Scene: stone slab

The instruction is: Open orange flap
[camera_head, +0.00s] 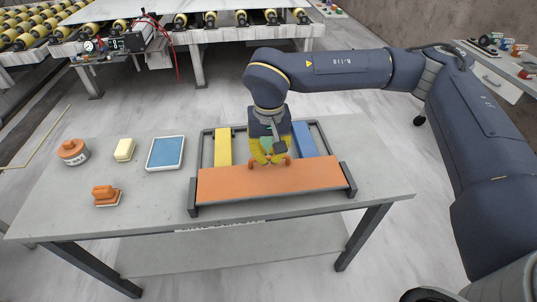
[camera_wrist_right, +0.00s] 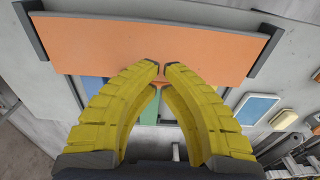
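The orange flap (camera_head: 270,181) is a long flat panel across the front of a dark frame (camera_head: 348,180) on the table. It also fills the top of the right wrist view (camera_wrist_right: 150,45). My right gripper (camera_head: 270,160) is at the middle of the flap's far edge, pointing down. Small orange handle parts show on both sides of its yellow fingers. In the right wrist view the fingertips (camera_wrist_right: 162,66) almost meet over the flap's edge. I see nothing clearly clamped between them; contact with the handle is hidden. My left gripper is not in view.
Yellow (camera_head: 223,147), blue (camera_head: 304,139) and partly hidden green panels lie behind the flap. Left of the frame are a blue-topped tray (camera_head: 166,152), a cream block (camera_head: 124,149), an orange jar (camera_head: 73,151) and an orange block (camera_head: 106,195). Table (camera_head: 383,187) right is clear.

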